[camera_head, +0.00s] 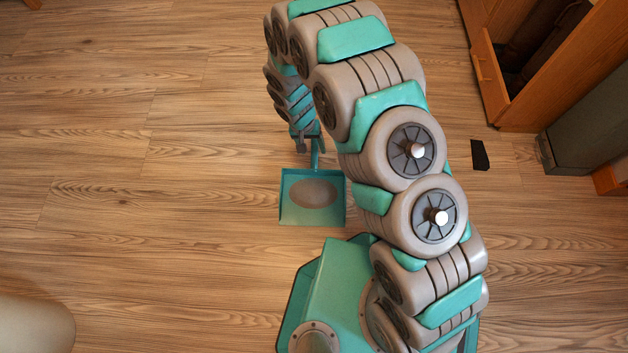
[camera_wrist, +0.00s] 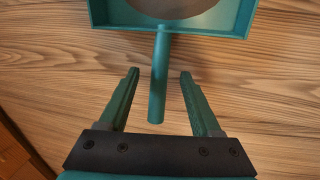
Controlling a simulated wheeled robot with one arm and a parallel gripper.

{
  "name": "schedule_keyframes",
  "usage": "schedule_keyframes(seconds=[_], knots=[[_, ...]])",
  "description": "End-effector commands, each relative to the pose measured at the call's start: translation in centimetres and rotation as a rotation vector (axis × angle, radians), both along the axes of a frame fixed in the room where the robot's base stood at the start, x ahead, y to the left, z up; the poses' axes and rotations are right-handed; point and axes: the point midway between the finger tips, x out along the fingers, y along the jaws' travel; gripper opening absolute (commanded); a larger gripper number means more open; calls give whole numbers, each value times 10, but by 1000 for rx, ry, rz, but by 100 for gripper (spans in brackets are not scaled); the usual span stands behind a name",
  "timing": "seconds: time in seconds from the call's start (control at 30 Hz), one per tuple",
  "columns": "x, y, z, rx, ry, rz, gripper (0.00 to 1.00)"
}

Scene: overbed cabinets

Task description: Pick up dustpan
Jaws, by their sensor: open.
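A teal dustpan (camera_head: 335,205) with a brownish oval on its pan lies on the wood floor in the head view, just below my gripper (camera_head: 308,146) in the picture. In the wrist view the dustpan's pan (camera_wrist: 104,13) is at the top edge, partly cut off. Its round teal handle points down the picture, its end lying between the two fingers of my gripper (camera_wrist: 160,74). The fingers are apart, with a gap on each side of the handle. I cannot tell how far above the handle they are.
A small dark flat object (camera_head: 480,155) lies on the floor to the right. Wooden furniture with an open part (camera_head: 492,78) and a grey box-like piece (camera_head: 585,125) stand at the right. A beige rounded object (camera_head: 35,325) is at the lower left. The floor at left is clear.

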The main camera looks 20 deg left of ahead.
Motion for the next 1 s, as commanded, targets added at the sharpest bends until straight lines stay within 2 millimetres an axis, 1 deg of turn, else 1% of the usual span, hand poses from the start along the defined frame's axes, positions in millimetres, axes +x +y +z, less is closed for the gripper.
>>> schedule_keyframes(seconds=[0.03,0.2,0.3,0.47,1.0], knots=[[0,-2,-10,-1,2,0,65],[3,-6,-31,1,-2,1,65],[3,-6,-35,2,-1,1,65],[3,-6,-34,2,-2,2,65],[3,-7,-34,1,-2,1,4]])
